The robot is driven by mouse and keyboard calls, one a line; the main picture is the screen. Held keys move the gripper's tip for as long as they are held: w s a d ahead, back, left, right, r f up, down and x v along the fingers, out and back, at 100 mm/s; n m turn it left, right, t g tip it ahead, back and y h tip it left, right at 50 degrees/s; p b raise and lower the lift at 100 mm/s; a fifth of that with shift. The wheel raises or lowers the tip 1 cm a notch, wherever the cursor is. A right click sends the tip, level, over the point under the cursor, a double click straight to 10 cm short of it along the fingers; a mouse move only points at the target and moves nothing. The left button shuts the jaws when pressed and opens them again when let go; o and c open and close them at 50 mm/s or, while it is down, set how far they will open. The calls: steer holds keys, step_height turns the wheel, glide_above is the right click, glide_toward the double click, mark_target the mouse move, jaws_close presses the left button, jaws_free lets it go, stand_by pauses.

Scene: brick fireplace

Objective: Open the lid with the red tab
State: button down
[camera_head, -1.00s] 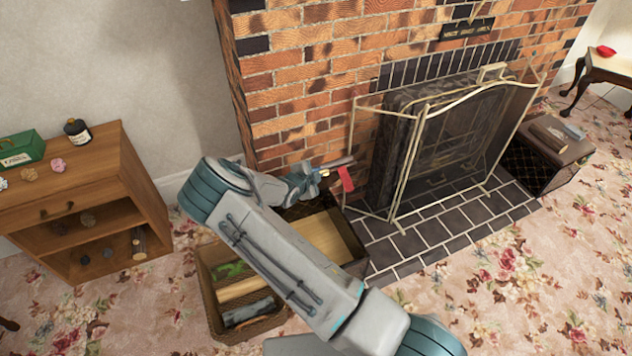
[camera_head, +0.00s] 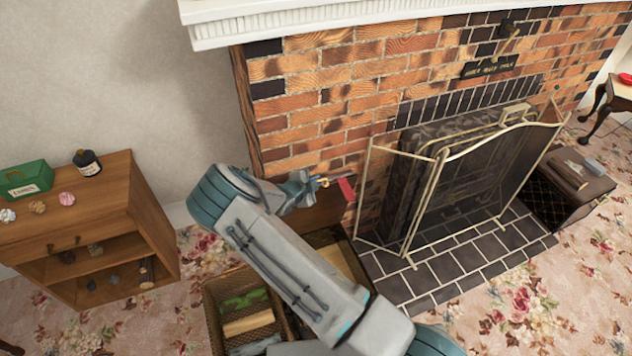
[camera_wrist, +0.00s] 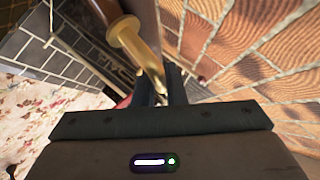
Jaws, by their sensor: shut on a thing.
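The brown lid (camera_head: 322,212) stands raised, near upright, at the brick wall behind an open wicker box (camera_head: 212,308). Its red tab (camera_head: 347,189) hangs at the lid's upper right end. My gripper (camera_head: 318,183) is at the lid's top edge, just left of the tab. In the wrist view, my gripper (camera_wrist: 162,88) is shut on a brass handle (camera_wrist: 135,42), whose rounded end sticks out beyond the fingers. A little red shows beside the fingers there. My arm hides part of the box and the lid's left side.
The box holds green items (camera_head: 243,300) and logs. A fire screen (camera_head: 437,190) stands close to the right of the lid, on the tiled hearth (camera_head: 440,268). A wooden shelf unit (camera_head: 150,225) stands at the left. A second, closed box (camera_head: 570,190) is at the right.

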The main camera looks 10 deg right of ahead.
steer(key=c, duration=1.5)
jaws_free()
steer(key=shift+f, duration=0.1)
steer(key=shift+s, duration=0.1)
steer(key=v, duration=1.4)
steer(key=shift+w+d, duration=0.1)
steer(key=shift+w, duration=0.15)
